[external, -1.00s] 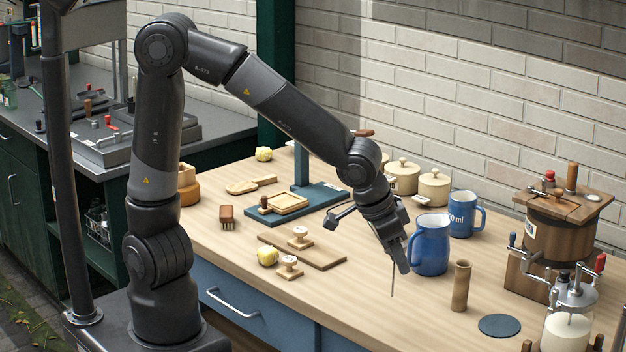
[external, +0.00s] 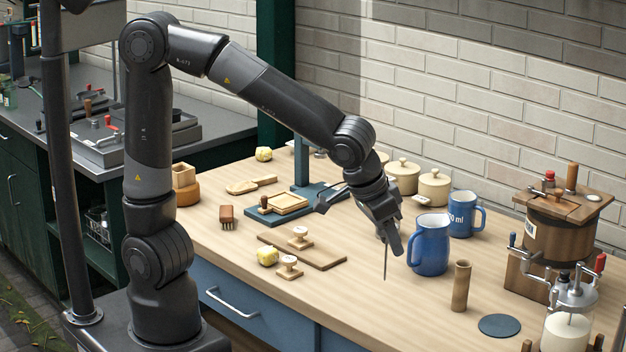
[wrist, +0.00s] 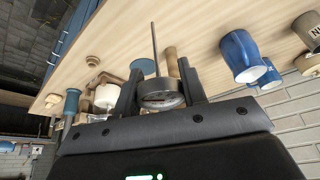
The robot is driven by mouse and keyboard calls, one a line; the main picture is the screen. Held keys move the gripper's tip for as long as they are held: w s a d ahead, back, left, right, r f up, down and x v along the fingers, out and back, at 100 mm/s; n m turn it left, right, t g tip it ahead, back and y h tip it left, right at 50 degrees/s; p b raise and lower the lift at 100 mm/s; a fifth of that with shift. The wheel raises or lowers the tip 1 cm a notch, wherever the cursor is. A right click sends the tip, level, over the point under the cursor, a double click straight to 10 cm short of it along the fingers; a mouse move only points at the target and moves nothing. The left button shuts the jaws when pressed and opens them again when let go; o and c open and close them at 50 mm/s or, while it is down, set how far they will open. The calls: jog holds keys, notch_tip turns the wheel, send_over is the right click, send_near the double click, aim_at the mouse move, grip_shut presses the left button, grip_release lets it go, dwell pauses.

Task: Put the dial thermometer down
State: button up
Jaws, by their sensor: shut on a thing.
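The dial thermometer shows in the wrist view as a round dial (wrist: 160,95) with a long thin stem. My gripper (wrist: 158,92) is shut on it, with a finger on each side of the dial. In the external view my gripper (external: 390,236) is above the wooden worktop (external: 385,315), left of the larger blue jug. The thermometer's stem (external: 386,264) points down from between the fingers. The dial itself is largely hidden by the fingers there. I cannot tell whether the stem's tip touches the worktop.
A blue jug (external: 430,246) stands close to the right of my gripper. A wooden cylinder (external: 461,286) and a dark round mat (external: 499,326) are to the front right. A wooden board (external: 325,255) with stamps lies left. The worktop below the gripper is clear.

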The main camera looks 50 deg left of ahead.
jog(key=w+a+n+y, duration=0.2)
jog(key=w+a+n, duration=0.4)
jog(key=w+a, duration=1.4)
jog(key=shift+y, duration=0.3)
jog(key=shift+w+a+f, duration=0.8)
jog(key=shift+a+f, duration=1)
jog(key=shift+a, duration=0.1)
jog(key=shift+w+a+f, duration=0.8)
jog(key=shift+a+f, duration=1)
jog(key=shift+a, duration=0.15)
jog(key=shift+w+a+f, duration=0.8)
jog(key=shift+a+f, duration=1)
jog(key=shift+a, duration=0.1)
jog(key=shift+f, duration=0.1)
jog(key=o, duration=1)
jog(key=shift+c, duration=0.2)
